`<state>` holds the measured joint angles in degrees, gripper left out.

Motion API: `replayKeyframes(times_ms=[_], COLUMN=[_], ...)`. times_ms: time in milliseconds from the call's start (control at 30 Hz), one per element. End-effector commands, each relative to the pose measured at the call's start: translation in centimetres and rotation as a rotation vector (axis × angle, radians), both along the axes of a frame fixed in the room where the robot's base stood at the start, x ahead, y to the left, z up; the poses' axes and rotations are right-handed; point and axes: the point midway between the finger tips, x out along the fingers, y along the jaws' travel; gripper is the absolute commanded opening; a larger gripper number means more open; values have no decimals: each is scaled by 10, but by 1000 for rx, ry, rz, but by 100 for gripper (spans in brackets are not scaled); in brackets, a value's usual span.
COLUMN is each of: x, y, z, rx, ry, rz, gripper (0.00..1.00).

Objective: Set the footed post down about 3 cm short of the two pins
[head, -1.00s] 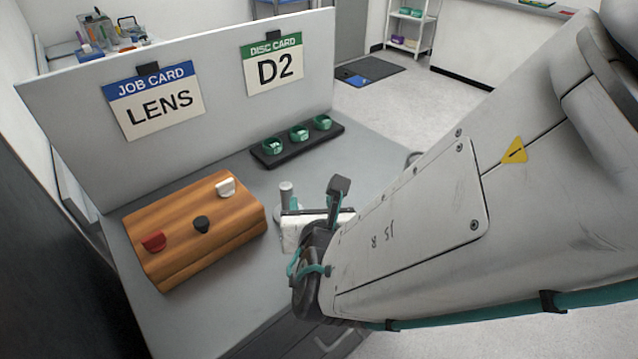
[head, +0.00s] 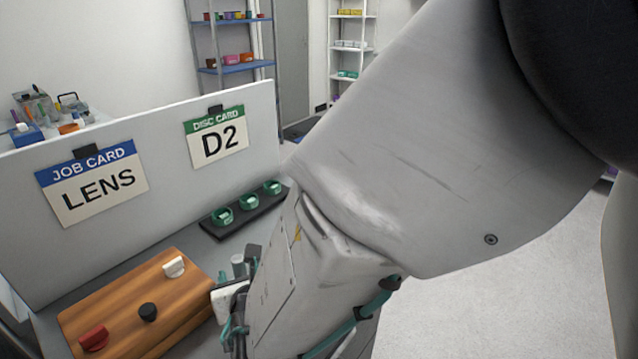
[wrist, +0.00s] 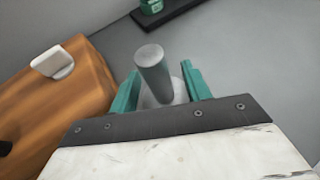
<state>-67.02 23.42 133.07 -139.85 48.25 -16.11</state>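The footed post (wrist: 153,72) is a plain grey cylinder rising from a round pale foot (wrist: 178,92). In the wrist view it stands between the two teal fingers of my gripper (wrist: 160,70). The fingers are apart, and part of the foot shows between the shaft and the right finger. I see no clear grip on the shaft. In the head view the post's top (head: 238,262) shows beside my gripper, and its lower part is hidden. The two pins cannot be made out in either view.
A wooden block (head: 125,310) with red, black and white knobs lies left of the post. A black rack (head: 240,218) with green rings is behind it. A white panel (head: 160,130) carrying LENS and D2 cards closes the back. Grey tabletop (wrist: 235,60) is clear right of the post.

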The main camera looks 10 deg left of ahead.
Motion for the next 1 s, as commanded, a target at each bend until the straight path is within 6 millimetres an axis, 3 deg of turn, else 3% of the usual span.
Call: replayKeyframes(times_ms=[33, 167, 567, 1000], x=[0, 0, 0, 2], y=[0, 0, 0, -3], z=[0, 0, 3, 38], rx=[0, 0, 2, 4], ry=[0, 0, -1, -2], rz=[0, 0, -1, -5], gripper=[37, 1, 0, 0])
